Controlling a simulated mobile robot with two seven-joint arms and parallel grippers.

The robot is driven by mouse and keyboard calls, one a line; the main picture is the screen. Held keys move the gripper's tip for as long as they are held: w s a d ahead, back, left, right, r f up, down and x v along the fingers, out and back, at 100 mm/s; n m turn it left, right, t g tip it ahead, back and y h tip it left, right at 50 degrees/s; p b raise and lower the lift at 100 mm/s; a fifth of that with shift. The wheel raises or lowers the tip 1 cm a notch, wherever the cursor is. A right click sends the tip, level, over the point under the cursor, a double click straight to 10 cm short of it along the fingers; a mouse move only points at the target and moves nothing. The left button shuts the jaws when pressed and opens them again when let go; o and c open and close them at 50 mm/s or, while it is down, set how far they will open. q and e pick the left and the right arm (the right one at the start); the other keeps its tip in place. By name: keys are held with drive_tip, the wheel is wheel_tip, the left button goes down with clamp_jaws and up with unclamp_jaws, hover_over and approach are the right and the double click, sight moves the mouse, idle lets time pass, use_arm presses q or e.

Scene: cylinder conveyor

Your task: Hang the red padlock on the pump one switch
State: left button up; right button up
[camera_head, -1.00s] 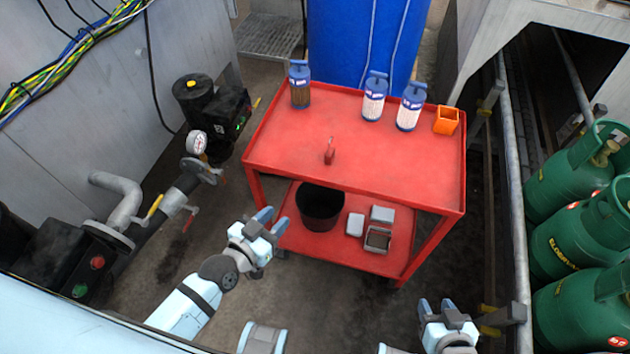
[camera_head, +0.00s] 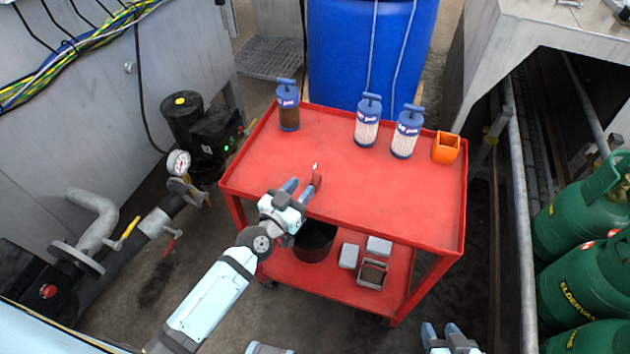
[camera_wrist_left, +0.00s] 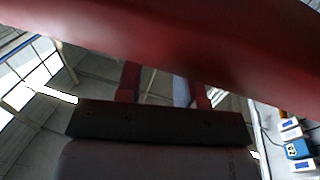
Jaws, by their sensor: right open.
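The small red padlock (camera_head: 317,179) is on the top of the red cart (camera_head: 400,200), near its front edge. My left gripper (camera_head: 298,187) is at the cart's front edge, just left of the padlock. Its two fingers look apart, with nothing clearly between them; they also show in the left wrist view (camera_wrist_left: 165,85). A blurred red surface crosses the top of that view. My right gripper (camera_head: 450,332) is open and empty at the bottom right. A black pump unit with a green light (camera_head: 210,130) stands left of the cart; I cannot read any pump label.
Blue-topped canisters (camera_head: 367,122) and an orange box (camera_head: 446,147) stand at the cart's back. A black bucket (camera_head: 314,242) and grey boxes are on its lower shelf. Pipes with a gauge (camera_head: 178,163) are at left; green gas cylinders (camera_head: 590,280) behind a rail at right.

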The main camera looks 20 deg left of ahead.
use_arm(q)
drive_tip(key=x, duration=0.4)
drive_tip(key=shift+w+d+r, duration=0.2)
drive_tip(key=shift+w+r, duration=0.05)
drive_tip(key=shift+w, duration=0.1)
clamp_jaws()
drive_tip(key=shift+r, duration=0.15)
